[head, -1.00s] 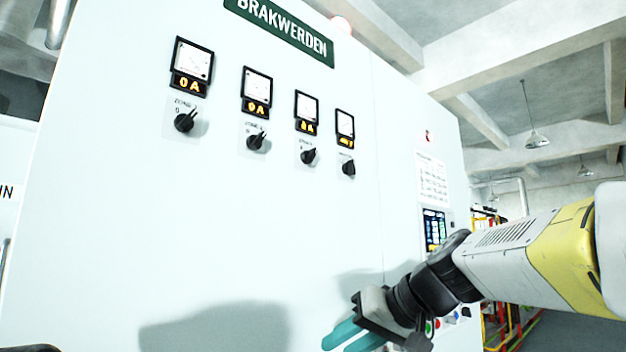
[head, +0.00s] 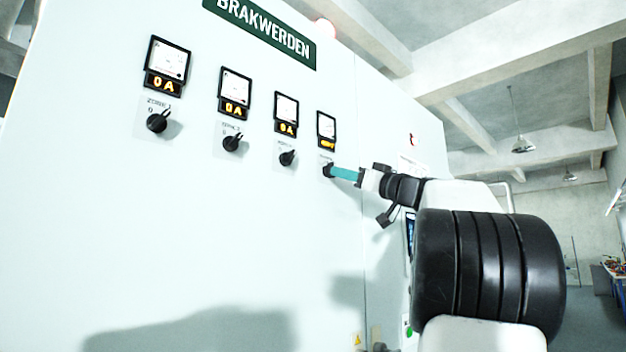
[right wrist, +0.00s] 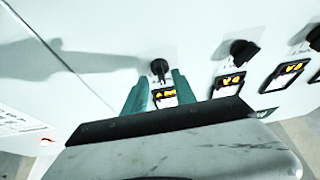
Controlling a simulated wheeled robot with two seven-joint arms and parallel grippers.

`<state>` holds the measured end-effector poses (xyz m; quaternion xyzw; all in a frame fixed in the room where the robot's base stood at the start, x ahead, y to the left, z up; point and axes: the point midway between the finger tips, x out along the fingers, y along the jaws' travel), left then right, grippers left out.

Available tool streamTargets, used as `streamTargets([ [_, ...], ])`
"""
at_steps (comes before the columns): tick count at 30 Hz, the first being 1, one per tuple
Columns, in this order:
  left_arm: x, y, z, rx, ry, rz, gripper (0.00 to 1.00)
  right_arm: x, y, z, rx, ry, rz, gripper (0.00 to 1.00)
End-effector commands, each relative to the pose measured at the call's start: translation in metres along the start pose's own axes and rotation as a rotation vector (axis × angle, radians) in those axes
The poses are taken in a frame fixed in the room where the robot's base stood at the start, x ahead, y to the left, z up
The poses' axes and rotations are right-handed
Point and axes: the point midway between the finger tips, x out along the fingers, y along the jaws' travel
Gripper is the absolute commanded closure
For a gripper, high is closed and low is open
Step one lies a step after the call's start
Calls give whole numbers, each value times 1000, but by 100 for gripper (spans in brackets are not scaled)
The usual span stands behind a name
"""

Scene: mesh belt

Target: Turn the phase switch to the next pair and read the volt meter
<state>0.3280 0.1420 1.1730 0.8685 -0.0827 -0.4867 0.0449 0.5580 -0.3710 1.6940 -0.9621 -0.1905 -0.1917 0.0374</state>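The phase switch is the rightmost black knob (head: 328,170) of a row on the pale cabinet. The volt meter (head: 326,124) sits above it, with a lit amber display too small to read. My right gripper (head: 335,172) has its teal fingers up at this knob. In the right wrist view, the gripper (right wrist: 160,72) is open, with a finger on each side of the switch knob (right wrist: 160,67) and a visible gap to each. The meter's lit display (right wrist: 165,94) shows between the fingers. My left gripper is not in view.
Other knobs, such as the nearest one (head: 288,158), stand left of the phase switch under meters reading 0 A. The cabinet front (head: 150,230) is flat and bare below the row. My right arm covers much of the control panel at the right.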

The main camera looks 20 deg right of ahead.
Motion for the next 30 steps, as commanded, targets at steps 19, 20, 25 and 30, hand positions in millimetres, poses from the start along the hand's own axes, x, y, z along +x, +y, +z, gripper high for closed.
streamTargets([
  [19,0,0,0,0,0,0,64,26,-1,0,2,-1,-1,91],
  [20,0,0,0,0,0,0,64,26,-1,0,2,-1,-1,97],
  [25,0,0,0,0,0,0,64,26,0,0,2,0,0,100],
  [30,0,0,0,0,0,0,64,26,-1,0,10,0,3,100],
])
